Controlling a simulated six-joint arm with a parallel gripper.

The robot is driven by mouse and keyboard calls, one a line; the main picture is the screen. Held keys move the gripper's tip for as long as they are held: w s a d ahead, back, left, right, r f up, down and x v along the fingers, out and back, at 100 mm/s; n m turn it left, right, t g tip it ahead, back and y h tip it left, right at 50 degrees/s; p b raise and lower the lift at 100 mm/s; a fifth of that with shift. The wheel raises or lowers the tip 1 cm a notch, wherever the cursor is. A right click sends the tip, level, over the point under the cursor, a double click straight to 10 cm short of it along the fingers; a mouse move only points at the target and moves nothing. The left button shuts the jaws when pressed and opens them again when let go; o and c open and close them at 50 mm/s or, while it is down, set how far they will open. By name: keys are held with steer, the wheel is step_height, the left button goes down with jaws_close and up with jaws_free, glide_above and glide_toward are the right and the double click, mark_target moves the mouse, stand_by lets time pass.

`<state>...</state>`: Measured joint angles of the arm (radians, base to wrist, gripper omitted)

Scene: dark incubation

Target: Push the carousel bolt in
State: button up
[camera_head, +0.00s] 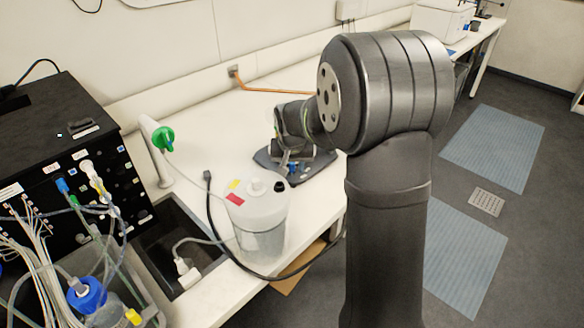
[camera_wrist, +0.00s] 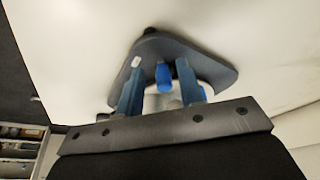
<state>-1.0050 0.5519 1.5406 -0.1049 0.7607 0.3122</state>
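A dark grey, rounded three-cornered base (camera_wrist: 205,62) lies on the white bench, and the same base (camera_head: 318,165) shows in the head view, partly behind my arm. A bright blue knob-like part (camera_wrist: 163,77) stands on it; I cannot tell whether this is the carousel bolt. My gripper (camera_wrist: 160,70) has its two blue-grey fingers apart, one on each side of the blue part in the wrist view. I see a gap between them, but contact or depth is unclear. In the head view my arm hides most of the gripper.
A translucent white container (camera_head: 257,220) with a hose stands on the bench near the base. A sink (camera_head: 180,245), a green-knobbed tap (camera_head: 162,138) and a black tubed instrument (camera_head: 60,140) are at left. The white bench (camera_head: 215,125) behind is mostly clear.

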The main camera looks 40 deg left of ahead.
steer(key=shift+v, duration=2.2)
steer(key=x, duration=0.5)
steer(key=shift+w+a+r, duration=0.2)
steer(key=shift+w+a, duration=0.1)
steer(key=shift+w, duration=0.05)
steer(key=shift+w+a, duration=0.25)
steer(key=shift+s, duration=0.1)
